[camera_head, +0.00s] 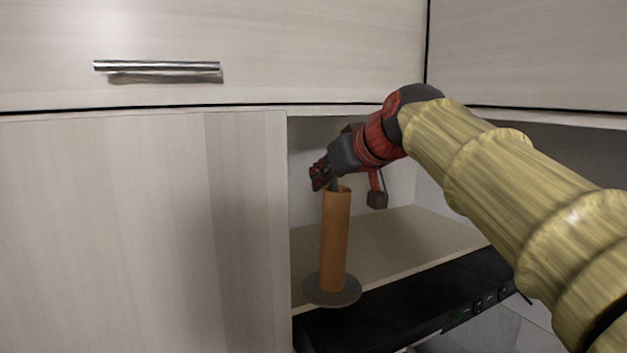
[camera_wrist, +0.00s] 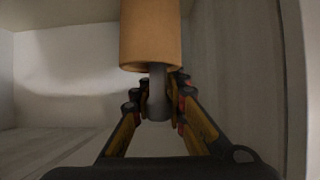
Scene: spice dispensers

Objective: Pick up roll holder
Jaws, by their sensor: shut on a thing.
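The roll holder is a brown cardboard-coloured tube (camera_head: 336,240) on a round grey base (camera_head: 331,290), upright or nearly so at the front edge of a shelf in the head view. My gripper (camera_head: 322,178) is at its top end. In the wrist view my gripper (camera_wrist: 158,105) is shut on the grey rod (camera_wrist: 157,88) that sticks out of the tube's end, with a finger on each side. The brown tube also fills the top middle of the wrist view (camera_wrist: 150,38). I cannot tell whether the base touches the shelf.
The beige shelf (camera_head: 400,240) lies inside an open cabinet niche. A closed cabinet door (camera_head: 130,230) stands close on the left, and a drawer front with a metal handle (camera_head: 157,70) is above. A black appliance panel (camera_head: 420,300) runs below the shelf.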

